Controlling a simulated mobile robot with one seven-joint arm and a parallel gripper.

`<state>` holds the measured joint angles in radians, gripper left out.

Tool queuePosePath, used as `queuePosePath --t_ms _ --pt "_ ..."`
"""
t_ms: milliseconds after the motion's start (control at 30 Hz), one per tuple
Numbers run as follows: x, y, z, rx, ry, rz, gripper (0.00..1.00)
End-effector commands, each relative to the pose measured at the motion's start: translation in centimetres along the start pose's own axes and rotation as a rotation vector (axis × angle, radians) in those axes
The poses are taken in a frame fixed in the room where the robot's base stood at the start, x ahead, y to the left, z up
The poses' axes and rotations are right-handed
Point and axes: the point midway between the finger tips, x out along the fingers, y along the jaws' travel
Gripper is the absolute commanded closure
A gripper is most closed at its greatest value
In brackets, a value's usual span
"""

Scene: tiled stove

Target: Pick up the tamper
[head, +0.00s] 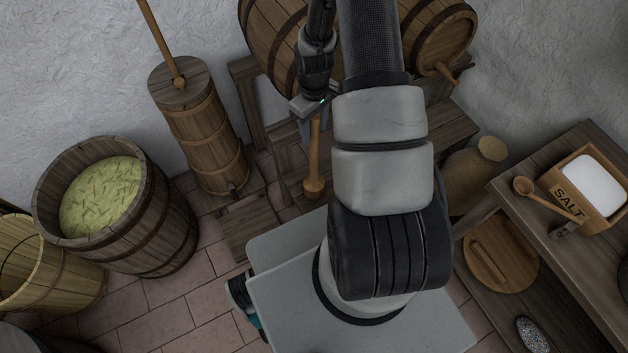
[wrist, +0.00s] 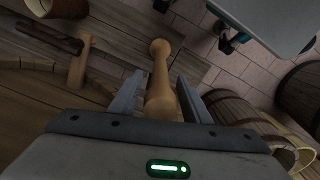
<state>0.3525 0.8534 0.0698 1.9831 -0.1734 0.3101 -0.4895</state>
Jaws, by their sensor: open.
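The tamper (head: 314,168) is a pale wooden piece with a slim shaft and a rounded, wider end. In the head view it shows below my gripper (head: 314,122), at the edge of a dark wooden bench. In the wrist view the tamper (wrist: 160,76) lies between my two open fingers (wrist: 159,92), with its rounded end pointing away from my palm.
A churn (head: 200,130) and a tub of green cabbage (head: 105,195) stand left. A table with a salt box (head: 575,205) stands right.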

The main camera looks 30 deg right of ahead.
Motion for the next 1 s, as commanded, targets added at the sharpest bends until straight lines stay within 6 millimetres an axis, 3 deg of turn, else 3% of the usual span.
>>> queuePosePath --t_ms 133,400,733,1000 --pt "-0.1 0.0 0.0 0.0 0.0 0.0 0.58" --pt "-0.1 0.0 0.0 0.0 0.0 0.0 1.0" --pt "-1.0 0.1 -0.1 0.0 0.002 0.002 1.0" --pt "-5.9 0.1 -0.2 0.0 0.005 0.004 1.0"
